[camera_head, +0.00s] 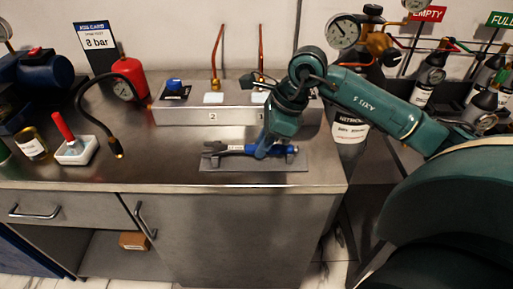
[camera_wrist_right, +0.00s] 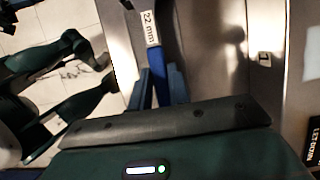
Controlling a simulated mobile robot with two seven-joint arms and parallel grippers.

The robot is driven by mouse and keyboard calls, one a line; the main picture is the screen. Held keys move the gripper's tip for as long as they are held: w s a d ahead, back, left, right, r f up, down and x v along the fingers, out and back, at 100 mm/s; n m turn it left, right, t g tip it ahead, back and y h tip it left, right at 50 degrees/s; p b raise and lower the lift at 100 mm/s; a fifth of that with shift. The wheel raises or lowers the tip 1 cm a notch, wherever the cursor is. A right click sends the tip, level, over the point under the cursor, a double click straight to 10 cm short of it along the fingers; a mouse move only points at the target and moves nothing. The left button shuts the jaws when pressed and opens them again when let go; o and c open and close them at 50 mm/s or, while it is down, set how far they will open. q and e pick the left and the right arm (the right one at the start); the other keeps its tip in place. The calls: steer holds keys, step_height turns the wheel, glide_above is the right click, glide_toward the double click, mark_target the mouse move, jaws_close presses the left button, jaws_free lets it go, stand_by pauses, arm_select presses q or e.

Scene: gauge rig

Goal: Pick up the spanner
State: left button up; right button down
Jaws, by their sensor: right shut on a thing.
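The spanner (camera_head: 236,148) lies level along a grey holder plate (camera_head: 225,165) at the front of the steel bench. It has a dark jaw end at the left, a white label and a blue handle. My right gripper (camera_head: 266,152) comes down from above and is shut on the blue handle. In the right wrist view the spanner (camera_wrist_right: 151,32), labelled 22 mm, runs between the two blue fingers of the right gripper (camera_wrist_right: 161,82). I cannot tell whether the spanner touches its holder. My left gripper is not in view.
Behind the spanner stands a metal block (camera_head: 190,115) with numbered stations and copper tubes. A red cylinder with a gauge and black hose (camera_head: 130,78) and a red-handled tool (camera_head: 75,150) are at left. Gas bottles (camera_head: 428,75) stand at right.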

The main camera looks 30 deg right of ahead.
stand_by(0.4)
steer(key=shift+r+p, duration=0.5)
steer(key=shift+p, duration=0.1)
step_height(320, 180, up, 10)
steer(key=shift+f, duration=0.2)
steer(key=c, duration=1.9)
jaws_free()
jaws_close()
steer(key=shift+d, duration=0.1)
